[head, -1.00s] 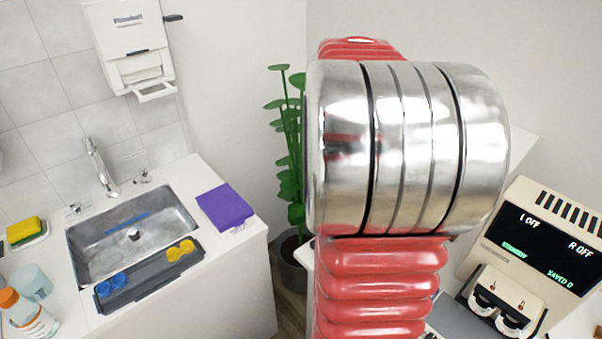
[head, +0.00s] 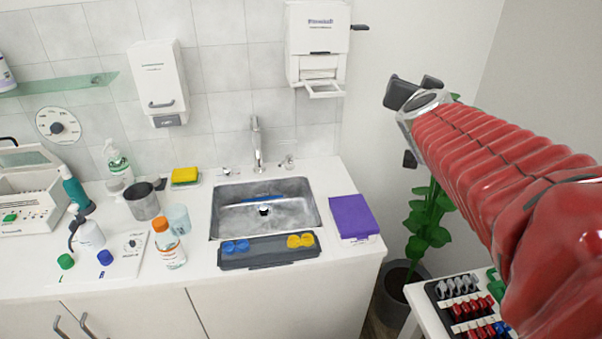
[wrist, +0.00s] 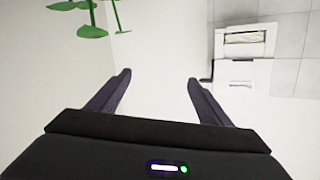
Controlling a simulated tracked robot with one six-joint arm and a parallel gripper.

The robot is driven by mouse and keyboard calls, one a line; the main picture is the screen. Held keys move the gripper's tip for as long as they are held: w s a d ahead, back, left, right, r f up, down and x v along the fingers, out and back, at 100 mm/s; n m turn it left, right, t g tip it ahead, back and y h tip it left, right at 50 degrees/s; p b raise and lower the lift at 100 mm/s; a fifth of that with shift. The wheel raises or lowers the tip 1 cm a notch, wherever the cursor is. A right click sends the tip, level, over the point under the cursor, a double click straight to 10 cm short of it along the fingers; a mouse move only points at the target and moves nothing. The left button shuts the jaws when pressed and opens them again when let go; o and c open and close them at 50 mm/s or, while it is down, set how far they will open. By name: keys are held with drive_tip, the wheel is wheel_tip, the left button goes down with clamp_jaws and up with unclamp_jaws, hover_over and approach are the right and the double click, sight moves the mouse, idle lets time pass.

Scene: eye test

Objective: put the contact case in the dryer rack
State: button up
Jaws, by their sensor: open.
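A dark grey tray (head: 270,254) lies along the front edge of the sink and could be the dryer rack. In it sit a blue two-capped contact case (head: 235,247) at its left and a yellow two-capped contact case (head: 300,241) at its right. I cannot tell which case the task means. My gripper (head: 405,95) is raised in front of the wall and plant, to the right of the sink and well away from the tray. In the wrist view my gripper (wrist: 158,76) is open, with nothing between its fingers.
The sink (head: 265,208) has a purple box (head: 352,217) to its right. An orange-capped bottle (head: 168,246), a cup (head: 178,219) and a pump bottle (head: 90,233) stand at left. A plant (head: 430,222) and a side table with coloured items (head: 465,310) are at right.

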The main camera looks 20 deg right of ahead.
drive_tip(key=s+a+f+n+g+y, duration=0.1)
drive_tip(key=s+a+f+n+y, duration=0.2)
drive_tip(key=a, duration=0.4)
drive_tip(key=s+a+f+n+g+y, duration=0.1)
drive_tip(key=a+f+n+y, duration=0.2)
drive_tip(key=a, duration=0.5)
drive_tip(key=s+a+f+n+y, duration=0.1)
drive_tip(key=s+a+f+y, duration=0.2)
drive_tip(key=a+f, duration=0.3)
drive_tip(key=s+a+f+n+g, duration=0.1)
drive_tip(key=s+a+f+g, duration=0.1)
drive_tip(key=s+f, duration=0.3)
drive_tip(key=s+a+f+n+g, duration=0.1)
drive_tip(key=s+f+g, duration=0.3)
drive_tip(key=s, duration=0.5)
drive_tip(key=shift+s+a+f, duration=0.3)
drive_tip(key=shift+a+f, duration=0.1)
drive_tip(key=shift+a, duration=0.25)
